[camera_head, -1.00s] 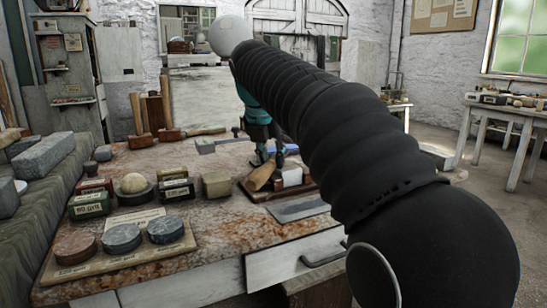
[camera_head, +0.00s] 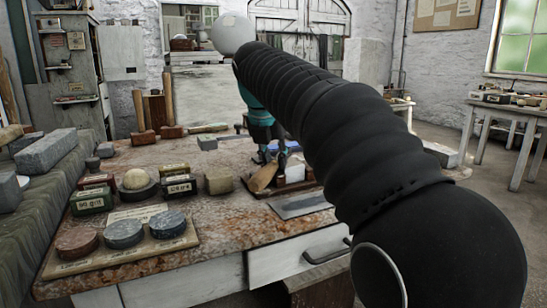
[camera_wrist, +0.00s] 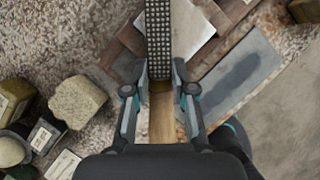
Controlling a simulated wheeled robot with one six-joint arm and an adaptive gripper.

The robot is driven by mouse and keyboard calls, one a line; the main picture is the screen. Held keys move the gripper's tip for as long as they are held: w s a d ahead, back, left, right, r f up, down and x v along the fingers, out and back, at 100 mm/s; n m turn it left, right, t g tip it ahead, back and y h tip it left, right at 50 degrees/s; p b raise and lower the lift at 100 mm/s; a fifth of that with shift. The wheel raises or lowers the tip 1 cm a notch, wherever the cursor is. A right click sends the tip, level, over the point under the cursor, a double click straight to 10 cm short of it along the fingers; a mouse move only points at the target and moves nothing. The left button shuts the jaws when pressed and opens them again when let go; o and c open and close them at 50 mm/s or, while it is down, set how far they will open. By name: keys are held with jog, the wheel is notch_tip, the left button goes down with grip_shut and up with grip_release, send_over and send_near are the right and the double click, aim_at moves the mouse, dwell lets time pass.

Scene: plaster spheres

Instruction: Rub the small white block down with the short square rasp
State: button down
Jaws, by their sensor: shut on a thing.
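The rasp (camera_wrist: 158,38) has a dark square toothed bar and a wooden handle. My gripper (camera_wrist: 159,92) is shut on the handle in the wrist view, with the bar reaching away to the top edge. The small white block (camera_wrist: 191,30) lies under and beside the bar; the bar hides part of it. Whether they touch, I cannot tell. The handle shows there (camera_head: 263,177), left of the white block (camera_head: 295,172).
The block sits on a brown wooden board (camera_wrist: 122,42). A grey flat slab (camera_wrist: 238,72) lies to its right. A beige stone block (camera_wrist: 78,101) stands to the left. Several round discs (camera_head: 123,234) and small labelled boxes (camera_head: 91,201) fill the bench's left side.

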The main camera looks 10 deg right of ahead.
jog(key=shift+w, duration=0.1)
jog(key=shift+w+d+p, duration=0.4)
jog(key=shift+w+d, duration=0.15)
jog(key=shift+w, duration=0.3)
jog(key=shift+s+a+b, duration=0.1)
jog(key=shift+s+a, duration=0.25)
jog(key=shift+s, duration=0.3)
jog(key=shift+s+a+b, duration=0.15)
jog(key=shift+s+a, duration=0.2)
jog(key=shift+s, duration=0.3)
jog(key=shift+s+a+b, duration=0.1)
jog(key=shift+s+a, duration=0.25)
jog(key=shift+s, duration=0.3)
jog(key=shift+w+d+f+p, duration=0.1)
jog(key=shift+w+d, duration=0.25)
jog(key=shift+w, duration=0.3)
jog(key=shift+w+d+p, duration=0.15)
jog(key=shift+w+d, duration=0.2)
jog(key=shift+w, duration=0.3)
jog(key=shift+w+d+f+p, duration=0.1)
jog(key=shift+w+d, duration=0.25)
jog(key=shift+w, duration=0.3)
jog(key=shift+s+a, duration=0.55)
jog(key=shift+s, duration=0.35)
jog(key=shift+s+a+r, duration=0.15)
jog(key=shift+s+a, duration=0.15)
jog(key=shift+s, duration=0.25)
jog(key=shift+s+a+r, duration=0.15)
jog(key=shift+s+a, duration=0.1)
jog(key=shift+s, duration=0.25)
